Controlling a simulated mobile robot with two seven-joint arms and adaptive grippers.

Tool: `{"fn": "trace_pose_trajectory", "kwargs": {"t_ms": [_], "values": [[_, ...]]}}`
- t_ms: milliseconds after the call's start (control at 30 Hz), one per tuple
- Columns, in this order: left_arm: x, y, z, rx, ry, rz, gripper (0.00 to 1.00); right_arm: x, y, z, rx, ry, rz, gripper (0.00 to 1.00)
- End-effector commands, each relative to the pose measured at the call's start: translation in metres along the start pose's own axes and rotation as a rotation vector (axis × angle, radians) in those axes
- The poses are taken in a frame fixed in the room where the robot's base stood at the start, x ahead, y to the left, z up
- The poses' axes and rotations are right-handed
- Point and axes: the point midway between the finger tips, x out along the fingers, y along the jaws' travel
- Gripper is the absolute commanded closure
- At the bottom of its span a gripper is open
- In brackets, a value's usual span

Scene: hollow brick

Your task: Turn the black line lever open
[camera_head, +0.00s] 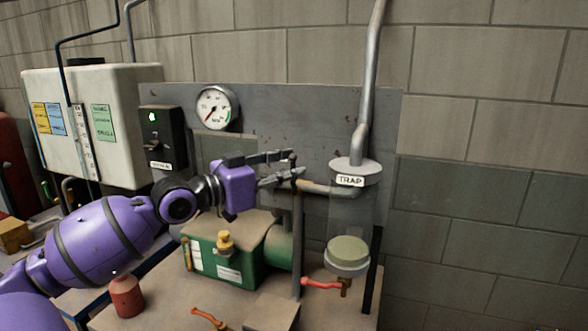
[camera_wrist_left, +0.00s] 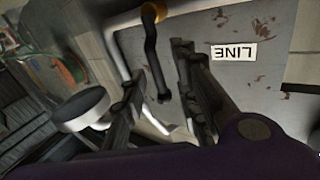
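The black line lever (camera_wrist_left: 151,52) shows in the left wrist view as a dark, bent handle running down from a brass fitting (camera_wrist_left: 153,13). Its free end lies between the two fingers of my left gripper (camera_head: 293,164), with a visible gap to either side. The gripper is open. In the head view the fingers reach right, towards the pipe beside the trap, and the lever is mostly hidden or too small to make out. The LINE label (camera_wrist_left: 234,52) appears upside down beside the right-hand finger in the wrist view. My right gripper is not in view.
The clear trap (camera_head: 348,215) hangs just right of the fingers, with a red lever (camera_head: 321,284) below it. A green pump (camera_head: 222,257) stands under the gripper. A gauge (camera_head: 216,108) and a black switch box (camera_head: 162,138) are on the grey panel (camera_head: 300,113).

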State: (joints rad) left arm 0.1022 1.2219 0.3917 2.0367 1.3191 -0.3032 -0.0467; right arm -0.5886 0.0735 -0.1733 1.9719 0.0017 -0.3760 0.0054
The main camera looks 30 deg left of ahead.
Motion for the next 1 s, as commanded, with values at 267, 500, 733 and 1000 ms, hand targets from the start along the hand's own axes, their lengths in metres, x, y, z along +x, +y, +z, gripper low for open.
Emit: {"fn": "trace_pose_trajectory", "kwargs": {"t_ms": [267,500,733,1000], "values": [[0.017,0.0,0.0,-0.001,0.0,0.0,0.72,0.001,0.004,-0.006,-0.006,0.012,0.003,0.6],[0.018,0.0,0.001,-0.001,-0.002,0.0,0.72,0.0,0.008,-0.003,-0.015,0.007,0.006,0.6],[0.018,0.0,0.001,0.0,-0.002,0.0,0.97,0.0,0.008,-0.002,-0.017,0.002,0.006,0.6],[0.018,0.001,0.001,0.001,-0.003,0.002,1.0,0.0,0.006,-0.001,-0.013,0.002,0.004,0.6]]}}
